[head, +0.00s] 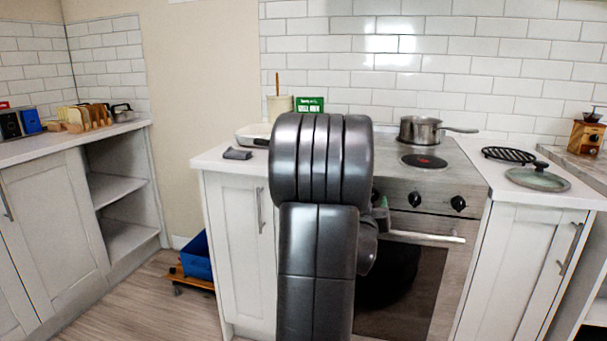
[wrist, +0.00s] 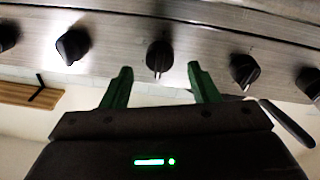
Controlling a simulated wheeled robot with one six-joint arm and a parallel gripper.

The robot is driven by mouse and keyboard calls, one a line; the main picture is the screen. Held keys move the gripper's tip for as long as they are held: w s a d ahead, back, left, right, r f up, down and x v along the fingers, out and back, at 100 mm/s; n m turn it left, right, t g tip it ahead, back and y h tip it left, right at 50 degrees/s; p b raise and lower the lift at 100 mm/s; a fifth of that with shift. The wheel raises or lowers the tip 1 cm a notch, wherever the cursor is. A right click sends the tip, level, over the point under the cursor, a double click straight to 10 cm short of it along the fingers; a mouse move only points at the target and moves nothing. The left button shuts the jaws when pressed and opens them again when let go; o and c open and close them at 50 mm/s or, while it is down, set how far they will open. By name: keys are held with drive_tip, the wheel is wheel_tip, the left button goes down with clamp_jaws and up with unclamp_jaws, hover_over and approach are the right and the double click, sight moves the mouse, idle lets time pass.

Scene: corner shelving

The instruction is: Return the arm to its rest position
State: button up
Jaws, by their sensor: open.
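My gripper (wrist: 159,82) is open in the wrist view, its two green fingers apart with nothing between them. Beyond the fingertips is the stove's control panel (wrist: 200,50), with a black knob (wrist: 159,56) between the fingers as seen here. I cannot tell whether they touch it. In the head view my dark grey arm stands upright in the middle, in front of the counter and stove.
The oven handle (head: 428,238) sticks out close to the arm's right. A saucepan (head: 421,131) stands on the stove top. A glass lid (head: 537,177) and a black trivet (head: 509,154) lie on the right counter. A blue crate (head: 196,257) sits low on the left; the floor there is open.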

drive_tip(key=x, duration=0.3)
drive_tip(key=shift+s+a, duration=0.1)
drive_tip(key=shift+s, duration=0.05)
idle(0.3)
drive_tip(key=v, duration=1.4)
drive_tip(key=x, duration=1.4)
drive_tip(key=s+a+m+g+p, duration=0.1)
drive_tip(key=s+a+m+p, duration=0.2)
drive_tip(key=s+m+p, duration=0.5)
drive_tip(key=m, duration=0.4)
drive_tip(key=shift+m+h, duration=0.3)
drive_tip(key=shift+a+r, duration=0.1)
